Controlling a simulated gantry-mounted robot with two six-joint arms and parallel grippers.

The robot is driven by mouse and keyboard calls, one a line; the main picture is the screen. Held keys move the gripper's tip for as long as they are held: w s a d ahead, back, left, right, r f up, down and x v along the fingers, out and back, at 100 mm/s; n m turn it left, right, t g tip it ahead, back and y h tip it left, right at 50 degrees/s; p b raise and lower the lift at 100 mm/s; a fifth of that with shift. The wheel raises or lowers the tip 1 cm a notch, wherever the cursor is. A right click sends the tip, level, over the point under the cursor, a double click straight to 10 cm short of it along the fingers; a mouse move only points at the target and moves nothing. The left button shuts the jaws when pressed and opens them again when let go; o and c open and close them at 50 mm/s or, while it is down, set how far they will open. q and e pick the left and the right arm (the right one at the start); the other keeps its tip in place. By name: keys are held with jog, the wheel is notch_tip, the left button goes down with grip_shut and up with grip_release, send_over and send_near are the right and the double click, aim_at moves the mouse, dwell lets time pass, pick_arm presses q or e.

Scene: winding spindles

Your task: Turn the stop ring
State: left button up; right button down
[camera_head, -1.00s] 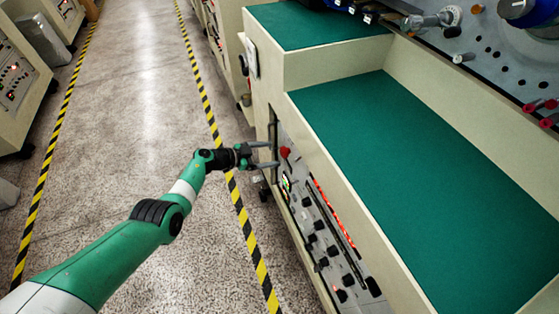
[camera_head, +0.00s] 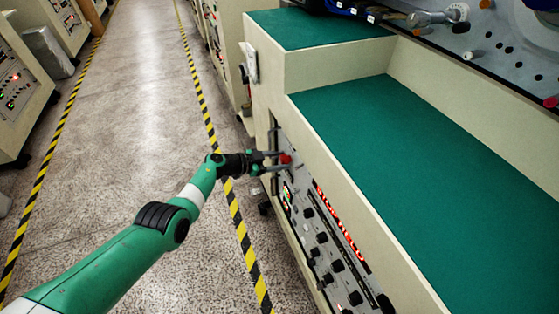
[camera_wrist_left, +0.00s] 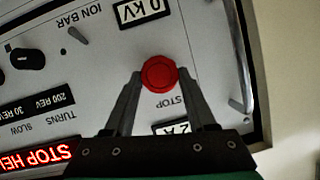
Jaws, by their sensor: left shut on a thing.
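The red round stop ring (camera_head: 285,158) sits on the grey control panel on the side of the cream machine. In the left wrist view it shows as a red knob (camera_wrist_left: 159,74) above the upside-down word STOP. My left gripper (camera_head: 281,161) is at the panel, with one finger on each side of the ring. In the left wrist view the fingertips touch the ring's sides, and the gripper is shut on it. My right gripper is not in view.
A red lit display (camera_head: 341,222) on the panel reads STOP HELD. Several black knobs (camera_head: 322,238) sit lower on the panel. A metal handle (camera_wrist_left: 243,75) is close to the ring. The green machine top (camera_head: 420,180) and the aisle floor (camera_head: 140,120) are clear.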

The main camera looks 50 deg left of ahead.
pick_arm(q)
jog(key=c, duration=0.3)
jog(key=shift+c, duration=0.2)
jog(key=shift+d+m+t+y+p, duration=0.15)
jog(key=shift+m+t+y+p, duration=0.15)
jog(key=shift+m+y+p, duration=0.55)
jog(key=shift+s+d+f+m+t+p, duration=0.1)
jog(key=shift+m+t+p, duration=0.2)
jog(key=shift+m+p, duration=0.5)
jog(key=shift+f+m+t+y+b, duration=0.25)
jog(key=shift+m+t+y+b, duration=0.35)
jog(key=shift+m, duration=0.45)
jog(key=shift+d+f+m+y+b, duration=0.1)
jog(key=shift+m+y+b, duration=0.35)
jog(key=shift+m, duration=0.45)
jog(key=shift+m+t+b, duration=0.5)
jog(key=shift+m+b, duration=0.05)
jog(key=shift+m, duration=0.05)
